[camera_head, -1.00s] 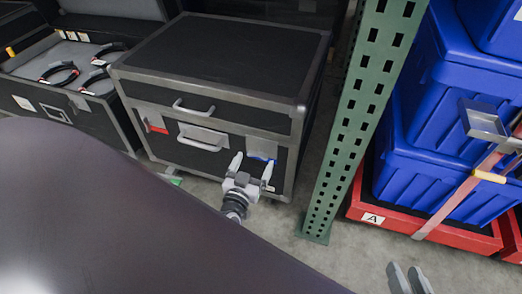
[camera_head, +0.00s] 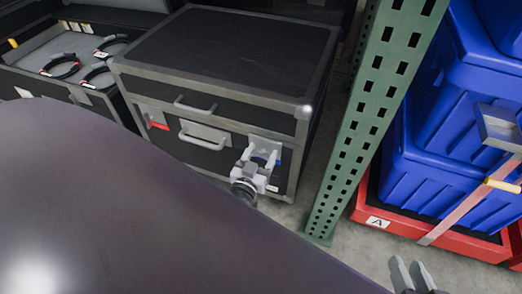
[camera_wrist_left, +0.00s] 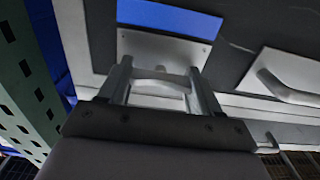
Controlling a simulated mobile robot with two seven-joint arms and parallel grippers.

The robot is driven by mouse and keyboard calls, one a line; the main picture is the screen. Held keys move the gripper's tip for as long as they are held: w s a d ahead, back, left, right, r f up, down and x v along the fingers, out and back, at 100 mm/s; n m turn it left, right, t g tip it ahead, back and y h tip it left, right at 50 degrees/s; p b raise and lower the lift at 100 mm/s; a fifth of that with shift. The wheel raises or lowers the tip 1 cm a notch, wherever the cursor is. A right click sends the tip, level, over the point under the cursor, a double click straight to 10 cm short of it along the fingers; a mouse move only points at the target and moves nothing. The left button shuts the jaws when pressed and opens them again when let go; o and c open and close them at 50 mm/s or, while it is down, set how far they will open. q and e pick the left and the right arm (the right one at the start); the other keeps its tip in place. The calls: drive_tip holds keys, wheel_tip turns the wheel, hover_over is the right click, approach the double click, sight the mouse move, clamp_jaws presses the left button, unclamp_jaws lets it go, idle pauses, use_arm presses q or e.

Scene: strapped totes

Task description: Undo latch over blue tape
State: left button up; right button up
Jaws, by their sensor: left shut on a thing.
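The black case (camera_head: 225,55) with grey edges stands in the middle of the head view. Its right front latch sits by a strip of blue tape, which shows in the left wrist view (camera_wrist_left: 168,18). My left gripper (camera_head: 264,152) is at that latch, its fingers on either side of the grey latch piece (camera_wrist_left: 160,78) and shut on it. The latch's metal plate (camera_wrist_left: 140,45) shows behind the fingers. In the head view my gripper mostly hides the latch and tape. My right gripper (camera_head: 411,268) is at the lower right, empty, with a gap between its fingers.
A left latch over red tape (camera_head: 158,125) and a handle (camera_head: 205,135) are on the case front. A green perforated post (camera_head: 370,110) stands close on the right. Blue totes (camera_head: 440,150) on a red base (camera_head: 440,235) are beyond it. An open case with black rings (camera_head: 60,66) is at left.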

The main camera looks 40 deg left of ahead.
idle(0.3)
use_arm(q)
drive_tip(key=n, duration=0.4)
drive_tip(key=n+b, duration=0.1)
drive_tip(key=n, duration=0.3)
drive_tip(key=shift+a, duration=0.1)
drive_tip(key=n, duration=0.4)
drive_tip(key=shift+f+b, duration=0.1)
drive_tip(key=shift+b, duration=0.25)
drive_tip(key=n+b, duration=0.1)
drive_tip(key=n, duration=0.3)
drive_tip(key=shift+n, duration=0.5)
drive_tip(key=shift+n+b, duration=0.3)
drive_tip(key=shift+n, duration=0.1)
use_arm(e)
drive_tip(key=shift+w+a+y, duration=0.25)
drive_tip(key=shift+a+y, duration=0.15)
drive_tip(key=shift+a, duration=0.15)
drive_tip(key=shift+w+a+y, duration=0.2)
drive_tip(key=shift+a+y, duration=0.2)
drive_tip(key=shift+a, duration=0.15)
drive_tip(key=shift+s+d+f, duration=0.2)
drive_tip(key=shift+f, duration=0.1)
